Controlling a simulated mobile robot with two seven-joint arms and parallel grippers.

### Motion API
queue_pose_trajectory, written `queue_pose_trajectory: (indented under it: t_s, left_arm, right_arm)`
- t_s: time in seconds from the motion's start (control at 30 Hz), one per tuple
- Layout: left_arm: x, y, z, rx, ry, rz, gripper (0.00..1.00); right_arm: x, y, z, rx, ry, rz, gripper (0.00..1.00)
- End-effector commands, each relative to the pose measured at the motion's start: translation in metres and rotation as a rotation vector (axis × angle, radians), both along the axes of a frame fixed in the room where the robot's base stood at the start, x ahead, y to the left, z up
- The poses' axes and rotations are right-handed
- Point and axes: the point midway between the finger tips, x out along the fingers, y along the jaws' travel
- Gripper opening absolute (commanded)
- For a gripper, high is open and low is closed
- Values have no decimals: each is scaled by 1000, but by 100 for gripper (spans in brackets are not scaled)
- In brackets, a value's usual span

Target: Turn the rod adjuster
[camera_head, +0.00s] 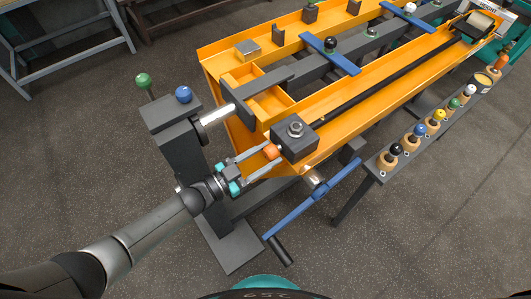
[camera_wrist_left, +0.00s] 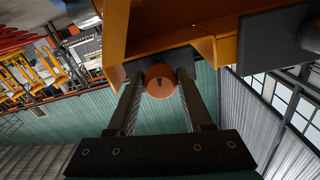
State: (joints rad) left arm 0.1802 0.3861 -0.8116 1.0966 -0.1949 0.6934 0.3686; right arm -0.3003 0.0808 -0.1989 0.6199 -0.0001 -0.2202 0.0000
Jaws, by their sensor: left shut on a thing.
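The rod adjuster is a small orange round knob (camera_head: 272,152) on the near end of a dark block with a nut on top (camera_head: 295,138). My left gripper (camera_head: 266,158) comes in from the lower left, with one finger on each side of the knob, shut on it. In the left wrist view the knob (camera_wrist_left: 159,82) sits between the two fingertips. A small dark mark shows on its face, pointing roughly downward. My right gripper is not in view.
An orange frame (camera_head: 380,85) stretches to the upper right. A blue crank with a dark handle (camera_head: 310,212) hangs right of my gripper. A grey post with green and blue balls (camera_head: 175,112) stands left. Several coloured knobs line a rail (camera_head: 412,140) at right.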

Motion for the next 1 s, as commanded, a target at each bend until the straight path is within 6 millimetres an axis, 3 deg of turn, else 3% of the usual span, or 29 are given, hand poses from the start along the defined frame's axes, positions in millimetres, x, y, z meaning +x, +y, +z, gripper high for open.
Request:
queue_pose_trajectory:
  t_s: [0.33, 0.9, 0.93, 1.0]
  left_arm:
    - [0, 0, 0, -88, 121, 0, 0]
    - [0, 0, 0, -106, 146, 0, 0]
    - [0, 0, 0, -106, 146, 0, 53]
    - [0, 0, 0, -106, 146, 0, 61]
  right_arm:
    - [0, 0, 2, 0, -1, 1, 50]
    - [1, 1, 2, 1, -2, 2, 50]
    - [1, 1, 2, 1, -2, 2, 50]
    - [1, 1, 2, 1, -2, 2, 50]
